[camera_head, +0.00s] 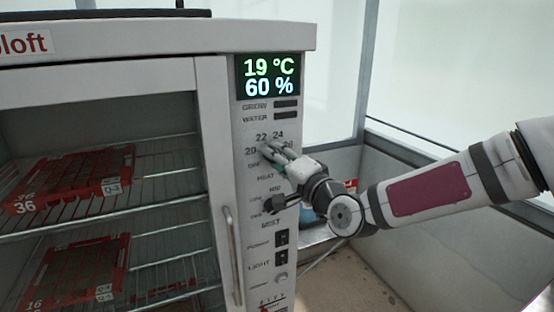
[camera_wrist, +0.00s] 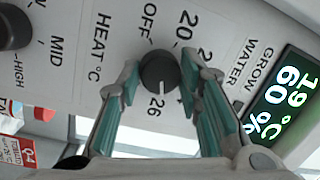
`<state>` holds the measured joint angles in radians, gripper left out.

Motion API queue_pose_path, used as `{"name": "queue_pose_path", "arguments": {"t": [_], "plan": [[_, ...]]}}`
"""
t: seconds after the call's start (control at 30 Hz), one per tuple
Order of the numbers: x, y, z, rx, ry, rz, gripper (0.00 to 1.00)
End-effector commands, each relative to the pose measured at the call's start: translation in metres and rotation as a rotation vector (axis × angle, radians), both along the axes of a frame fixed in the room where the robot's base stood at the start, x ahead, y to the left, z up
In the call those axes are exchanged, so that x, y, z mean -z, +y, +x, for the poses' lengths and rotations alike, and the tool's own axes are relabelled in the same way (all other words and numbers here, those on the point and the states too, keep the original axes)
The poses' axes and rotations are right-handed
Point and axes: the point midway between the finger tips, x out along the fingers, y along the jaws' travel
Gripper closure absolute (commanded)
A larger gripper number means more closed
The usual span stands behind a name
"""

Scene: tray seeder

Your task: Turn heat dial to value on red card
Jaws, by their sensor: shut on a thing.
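The heat dial (camera_wrist: 158,70) is a small dark round knob on the cabinet's white front panel (camera_wrist: 70,70). My gripper (camera_wrist: 162,75) has one teal-padded finger on each side of it and is shut on the dial. The dial's white mark points toward the printed 26. OFF and 20 are readable; the labels beyond 20 are partly hidden by a finger. In the head view my gripper (camera_head: 270,152) covers the dial. A small red card-like thing (camera_head: 350,185) shows right of the cabinet, and red-and-white pieces (camera_wrist: 27,152) show at the wrist view's lower left; I cannot read a heat value there.
The display (camera_head: 268,77) reads 19 °C and 60 %. Another dark knob (camera_wrist: 12,27), marked MID and HIGH, sits below the heat dial on the panel. Switches (camera_head: 281,237) and a door handle (camera_head: 233,255) are lower down. Red trays (camera_head: 75,178) lie on wire racks inside.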

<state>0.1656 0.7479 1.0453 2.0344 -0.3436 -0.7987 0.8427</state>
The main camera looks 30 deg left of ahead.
Motion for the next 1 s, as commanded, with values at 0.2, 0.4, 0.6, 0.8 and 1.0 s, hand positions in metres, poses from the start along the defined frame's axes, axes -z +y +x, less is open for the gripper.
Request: {"name": "queue_pose_path", "arguments": {"t": [0.2, 0.4, 0.6, 0.8, 1.0], "plan": [[0.0018, 0.0008, -0.0013, -0.002, 0.053, 0.040, 0.95], [0.0019, 0.0008, -0.0013, -0.003, 0.069, 0.052, 0.95], [0.0020, 0.0009, -0.0014, -0.003, 0.069, 0.052, 0.95], [0.0019, 0.0010, -0.0014, -0.003, 0.068, 0.052, 0.52], [0.0009, 0.0006, -0.0010, -0.002, 0.066, 0.053, 0.47]]}}
